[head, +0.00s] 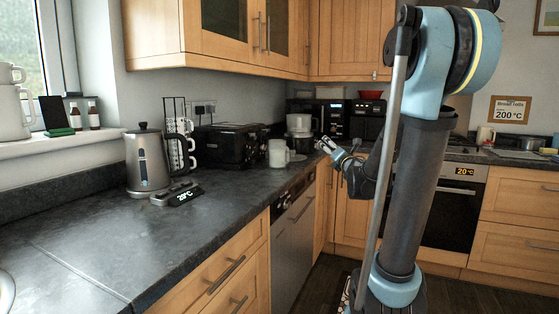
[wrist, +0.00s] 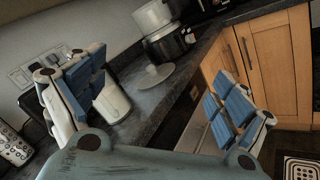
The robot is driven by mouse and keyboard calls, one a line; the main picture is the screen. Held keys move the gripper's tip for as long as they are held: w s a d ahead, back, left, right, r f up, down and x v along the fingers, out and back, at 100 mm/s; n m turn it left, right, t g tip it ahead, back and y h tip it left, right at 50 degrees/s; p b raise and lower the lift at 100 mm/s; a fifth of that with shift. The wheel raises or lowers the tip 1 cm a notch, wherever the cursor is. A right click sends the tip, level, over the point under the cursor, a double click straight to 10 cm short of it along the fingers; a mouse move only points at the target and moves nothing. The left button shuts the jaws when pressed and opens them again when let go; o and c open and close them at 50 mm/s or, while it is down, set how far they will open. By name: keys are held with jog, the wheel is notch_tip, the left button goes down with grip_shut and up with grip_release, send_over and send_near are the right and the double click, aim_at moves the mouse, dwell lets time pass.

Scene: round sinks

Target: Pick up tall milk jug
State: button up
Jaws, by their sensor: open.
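A tall white jug (head: 278,153), which looks like the milk jug, stands upright on the dark worktop in front of the toaster. In the wrist view the white jug (wrist: 112,100) is beside the left finger, which partly hides it. My gripper (head: 325,145) is just right of the jug in the head view, near the worktop's edge. In the wrist view my gripper (wrist: 160,92) has its fingers spread wide, with nothing held between them. The jug seems to be apart from the fingers, though the exact gap cannot be told.
A black toaster (head: 230,145), a mug rack (head: 178,140) and a steel kettle (head: 147,160) stand to the left. Stacked pots (wrist: 165,30) and a pale lid (wrist: 147,78) lie behind the jug. The front worktop (head: 90,235) is clear.

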jog(key=w+a+f+n+g+y, duration=0.1)
jog(key=a+f+n+g+y, duration=0.1)
jog(key=a+n+y, duration=0.4)
jog(key=n+g+y, duration=0.2)
jog(key=n+g, duration=0.1)
jog(key=n, duration=0.5)
send_near(283, 157)
jog(key=x, duration=1.3)
jog(key=shift+f, duration=0.2)
jog(key=c, duration=1.6)
jog(key=shift+o, duration=0.2)
jog(key=shift+r, duration=0.2)
notch_tip(283, 157, up, 10)
jog(key=shift+f, duration=0.25)
jog(key=shift+r, duration=0.1)
